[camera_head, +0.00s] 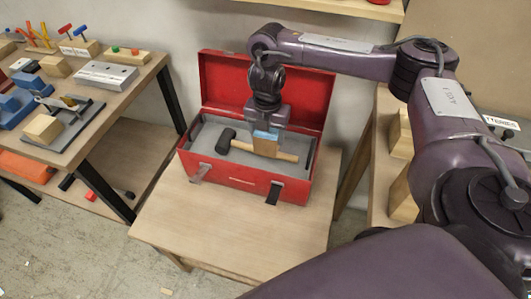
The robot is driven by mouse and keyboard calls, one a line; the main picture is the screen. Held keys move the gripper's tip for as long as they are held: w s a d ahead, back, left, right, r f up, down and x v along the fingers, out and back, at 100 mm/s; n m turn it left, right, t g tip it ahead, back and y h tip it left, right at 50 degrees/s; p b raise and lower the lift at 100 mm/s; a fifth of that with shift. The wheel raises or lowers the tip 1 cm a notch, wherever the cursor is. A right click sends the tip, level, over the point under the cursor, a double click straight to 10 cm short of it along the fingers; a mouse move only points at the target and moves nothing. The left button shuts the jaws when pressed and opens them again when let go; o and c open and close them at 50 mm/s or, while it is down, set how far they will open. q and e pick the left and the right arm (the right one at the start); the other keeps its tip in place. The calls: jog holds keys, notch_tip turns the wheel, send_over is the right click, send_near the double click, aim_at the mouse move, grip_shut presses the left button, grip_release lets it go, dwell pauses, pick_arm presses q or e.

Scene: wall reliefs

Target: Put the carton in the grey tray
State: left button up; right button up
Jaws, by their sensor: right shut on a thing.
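The grey tray (208,134) lies inside an open red toolbox (235,178) on a small wooden table. My right gripper (268,128) reaches down over the toolbox from above and is shut on a small tan block-like carton (265,148) with a blue upper part. The carton is upright, at or just above the tray; I cannot tell whether it touches the tray floor. A mallet with a dark head (225,141) and a wooden handle (287,156) lies in the tray, with the carton partly hiding its handle. My left gripper is out of view.
The toolbox's raised lid (225,85) stands behind the tray, close to my right arm. A workbench (90,118) with tools and wooden blocks stands at the left. A shelf with wooden pieces (401,198) is at the right. The table's front (230,225) is clear.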

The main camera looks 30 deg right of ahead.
aim_at(267, 152)
notch_tip(267, 152, down, 5)
jog(key=shift+f+b, duration=0.15)
jog(key=shift+b, duration=0.7)
notch_tip(267, 152, down, 3)
jog(key=shift+a+r+b, duration=0.1)
jog(key=shift+r+b, duration=0.1)
jog(key=shift+b, duration=0.5)
jog(key=shift+f, duration=0.45)
jog(key=shift+f, duration=0.1)
jog(key=o, duration=1.1)
